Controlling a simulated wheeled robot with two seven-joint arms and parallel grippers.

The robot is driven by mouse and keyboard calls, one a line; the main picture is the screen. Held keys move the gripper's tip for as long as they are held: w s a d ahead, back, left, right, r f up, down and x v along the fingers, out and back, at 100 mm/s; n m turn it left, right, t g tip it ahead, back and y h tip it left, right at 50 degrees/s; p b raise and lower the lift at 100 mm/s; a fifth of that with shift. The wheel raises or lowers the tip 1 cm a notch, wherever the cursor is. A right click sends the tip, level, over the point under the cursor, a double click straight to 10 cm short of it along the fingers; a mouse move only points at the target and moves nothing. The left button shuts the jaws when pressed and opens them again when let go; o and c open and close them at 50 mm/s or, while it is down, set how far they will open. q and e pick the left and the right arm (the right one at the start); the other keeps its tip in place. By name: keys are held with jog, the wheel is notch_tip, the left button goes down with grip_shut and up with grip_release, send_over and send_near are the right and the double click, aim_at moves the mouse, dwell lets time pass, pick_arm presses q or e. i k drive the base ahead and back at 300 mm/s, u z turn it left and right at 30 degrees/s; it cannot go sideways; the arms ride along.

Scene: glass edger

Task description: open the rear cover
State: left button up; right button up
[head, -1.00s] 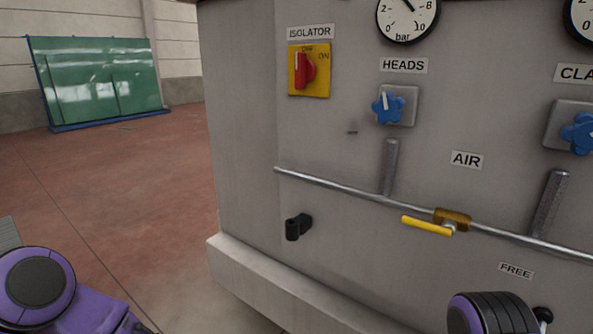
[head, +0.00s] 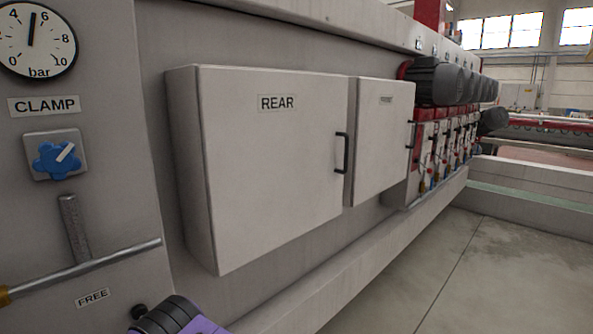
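The rear cover (head: 265,180) is a light grey, box-like door labelled REAR on the side of the machine, in the middle of the head view. It looks shut. Its black bar handle (head: 342,153) is upright at the cover's right edge. Part of my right arm, purple and black, shows at the bottom left below the cover, apart from the handle. Neither gripper's fingers are in view.
A second, smaller cover (head: 382,140) with its own dark handle sits just right of the rear cover. A blue CLAMP knob (head: 56,160) and a pipe (head: 90,267) are at the left. A ledge runs along the machine's foot. The floor (head: 490,275) at the right is clear.

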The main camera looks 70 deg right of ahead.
aim_at(276, 143)
jog(key=z, duration=2.5)
jog(key=k, duration=0.5)
jog(key=z, duration=1.2)
jog(key=i, duration=1.2)
jog(key=u, duration=0.75)
